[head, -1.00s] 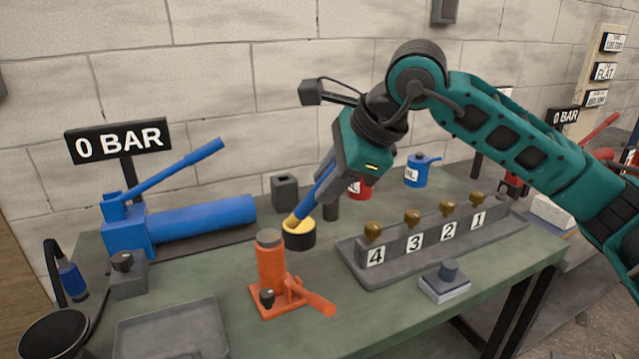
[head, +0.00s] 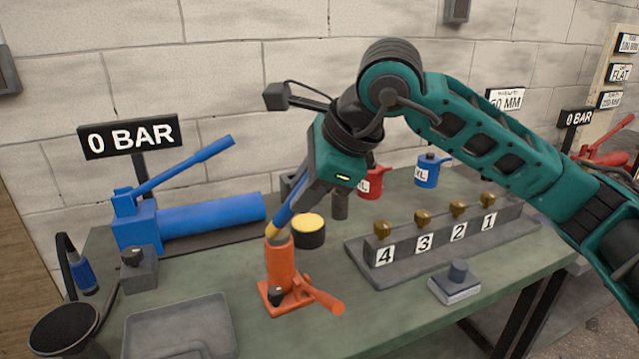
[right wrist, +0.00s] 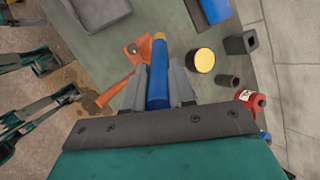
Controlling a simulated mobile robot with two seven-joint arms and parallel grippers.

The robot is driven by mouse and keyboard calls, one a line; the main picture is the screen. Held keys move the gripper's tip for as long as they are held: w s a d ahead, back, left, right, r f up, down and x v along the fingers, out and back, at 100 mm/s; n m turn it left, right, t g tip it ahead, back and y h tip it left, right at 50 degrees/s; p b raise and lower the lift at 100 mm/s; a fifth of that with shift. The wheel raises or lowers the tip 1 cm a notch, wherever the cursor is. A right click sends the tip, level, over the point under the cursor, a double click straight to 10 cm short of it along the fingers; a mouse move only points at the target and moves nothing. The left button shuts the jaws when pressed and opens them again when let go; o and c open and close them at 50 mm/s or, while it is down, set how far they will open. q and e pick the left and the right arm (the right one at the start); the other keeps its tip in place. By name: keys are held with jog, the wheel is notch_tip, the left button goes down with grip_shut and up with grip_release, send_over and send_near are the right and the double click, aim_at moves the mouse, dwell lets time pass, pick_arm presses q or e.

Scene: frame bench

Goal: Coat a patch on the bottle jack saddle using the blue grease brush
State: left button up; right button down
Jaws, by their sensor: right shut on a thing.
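My right gripper (head: 297,200) is shut on the blue grease brush (head: 285,216). The brush slants down to the left, its yellow tip at the top of the orange bottle jack (head: 280,266). The tip overlaps the grey saddle (head: 280,241) in the head view; I cannot tell whether it touches. In the right wrist view the blue handle (right wrist: 158,88) lies between the grey fingers, and the brush hides much of the jack. A black tin with yellow grease (head: 309,224) stands just right of the jack. I do not see my left gripper in the head view.
A blue pump (head: 205,217) with a lever stands at the left, under a 0 BAR sign (head: 127,137). A grey tray (head: 180,335) lies in front. A numbered block with brass knobs (head: 440,238) is at the right. Red (head: 370,183) and blue (head: 427,172) cans stand behind.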

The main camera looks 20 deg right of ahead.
jog(key=shift+a+f+b, duration=0.1)
jog(key=shift+a+b, duration=0.05)
jog(key=shift+b, duration=0.2)
jog(key=d, duration=0.2)
jog(key=d+b, duration=0.1)
jog(key=d, duration=0.2)
jog(key=shift+w+d, duration=0.2)
jog(key=shift+d, duration=0.15)
dwell(0.3)
notch_tip(320, 180, up, 6)
jog(key=p, duration=0.4)
dwell(0.3)
